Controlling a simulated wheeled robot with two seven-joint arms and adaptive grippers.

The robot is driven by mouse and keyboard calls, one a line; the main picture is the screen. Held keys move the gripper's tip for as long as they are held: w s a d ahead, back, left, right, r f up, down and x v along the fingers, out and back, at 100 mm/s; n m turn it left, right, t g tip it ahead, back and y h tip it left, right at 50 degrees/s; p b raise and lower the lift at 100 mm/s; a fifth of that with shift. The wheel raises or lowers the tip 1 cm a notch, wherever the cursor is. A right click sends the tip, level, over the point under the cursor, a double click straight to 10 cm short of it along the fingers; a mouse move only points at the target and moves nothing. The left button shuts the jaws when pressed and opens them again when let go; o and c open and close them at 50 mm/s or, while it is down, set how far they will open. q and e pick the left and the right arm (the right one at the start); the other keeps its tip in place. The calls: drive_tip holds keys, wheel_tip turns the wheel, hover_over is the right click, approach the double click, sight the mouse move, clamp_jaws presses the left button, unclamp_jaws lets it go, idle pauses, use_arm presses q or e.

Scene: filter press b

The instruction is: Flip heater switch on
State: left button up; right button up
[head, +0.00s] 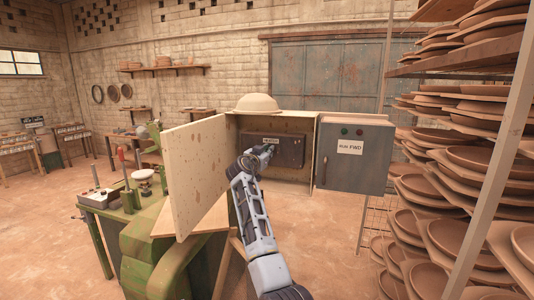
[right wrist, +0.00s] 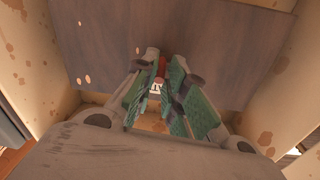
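The dark heater panel (head: 287,150) with a small label (head: 271,140) is on the back wall of an open wooden box (head: 311,150). My right gripper (head: 266,150) is inside the box in front of the panel's left part, hiding what lies behind it. In the right wrist view, my right gripper's green-padded fingers (right wrist: 162,68) point at the grey-brown panel (right wrist: 110,45) with a narrow gap between them. A small red part (right wrist: 161,66) shows between the fingertips, with a white label below it. Whether the fingers touch the red part is unclear. My left gripper is not in view.
The box's open door (head: 197,170) stands to the left. A green bench (head: 110,200) stands at left, and pottery racks (head: 440,185) fill the right side.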

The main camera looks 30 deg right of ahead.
clamp_jaws()
drive_tip(key=shift+r, duration=0.1)
drive_tip(key=shift+r+g+y, duration=0.2)
drive_tip(key=shift+g+y, duration=0.2)
drive_tip(key=shift+y, duration=0.1)
drive_tip(key=o, duration=0.6)
unclamp_jaws()
